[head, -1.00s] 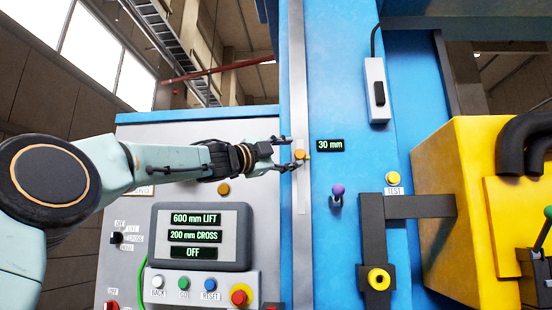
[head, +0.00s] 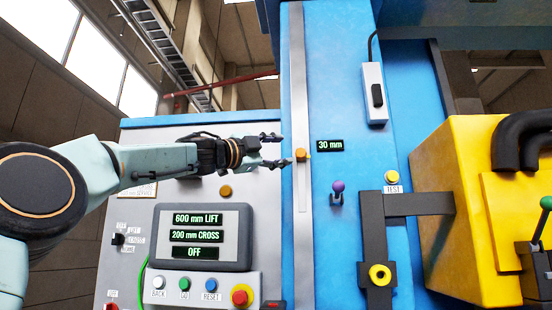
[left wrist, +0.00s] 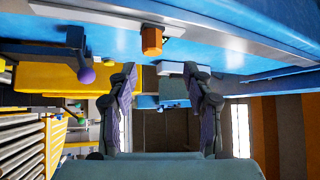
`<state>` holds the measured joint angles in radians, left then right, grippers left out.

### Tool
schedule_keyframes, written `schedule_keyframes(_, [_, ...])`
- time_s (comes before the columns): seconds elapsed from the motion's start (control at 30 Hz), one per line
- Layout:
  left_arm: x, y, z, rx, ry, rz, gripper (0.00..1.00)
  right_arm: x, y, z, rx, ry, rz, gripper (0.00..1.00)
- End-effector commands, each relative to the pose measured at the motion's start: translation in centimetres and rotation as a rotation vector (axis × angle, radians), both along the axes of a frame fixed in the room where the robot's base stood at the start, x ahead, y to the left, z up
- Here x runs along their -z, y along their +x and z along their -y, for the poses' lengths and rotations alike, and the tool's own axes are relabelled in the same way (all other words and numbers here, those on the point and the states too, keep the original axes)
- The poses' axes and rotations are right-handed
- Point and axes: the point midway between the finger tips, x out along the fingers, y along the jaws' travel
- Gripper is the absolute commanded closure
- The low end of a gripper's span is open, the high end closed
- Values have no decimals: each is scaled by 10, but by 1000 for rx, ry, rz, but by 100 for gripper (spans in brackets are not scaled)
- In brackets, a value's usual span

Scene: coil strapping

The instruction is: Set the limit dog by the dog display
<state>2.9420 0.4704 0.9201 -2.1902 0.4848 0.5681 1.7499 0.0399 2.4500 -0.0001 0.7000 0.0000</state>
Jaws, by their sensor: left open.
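The limit dog (head: 301,154) is a small orange block on the pale vertical rail (head: 299,80) of the blue machine column. It also shows in the left wrist view (left wrist: 151,41), beyond and above my fingertips. The dog display (head: 330,145) beside it reads 30 mm. My left gripper (head: 279,151) is open and empty, just left of the dog, with its fingertips apart from it. It also shows in the left wrist view (left wrist: 163,72) with nothing between its fingers. My right gripper is in neither view.
A grey panel with a screen (head: 201,237) reading 600 mm LIFT, 200 mm CROSS and OFF stands below my left arm. A purple-knobbed lever (head: 338,187) sticks out right of the rail. A yellow housing (head: 465,215) fills the right side.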

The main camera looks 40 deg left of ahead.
Motion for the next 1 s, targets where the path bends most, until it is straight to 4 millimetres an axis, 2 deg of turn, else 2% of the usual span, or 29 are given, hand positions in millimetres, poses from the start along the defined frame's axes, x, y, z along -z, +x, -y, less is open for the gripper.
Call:
schedule_keyframes(0.1, [4,-3,-1,-2,1,0,49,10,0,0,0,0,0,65])
schedule_keyframes(0.27, [4,-7,-1,-4,-1,-3,49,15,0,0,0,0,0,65])
schedule_keyframes(0.9, [2,-7,-2,-4,-2,-3,49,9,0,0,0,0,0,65])
schedule_keyframes(1.0, [-3,-6,7,-1,13,-3,49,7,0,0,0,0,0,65])
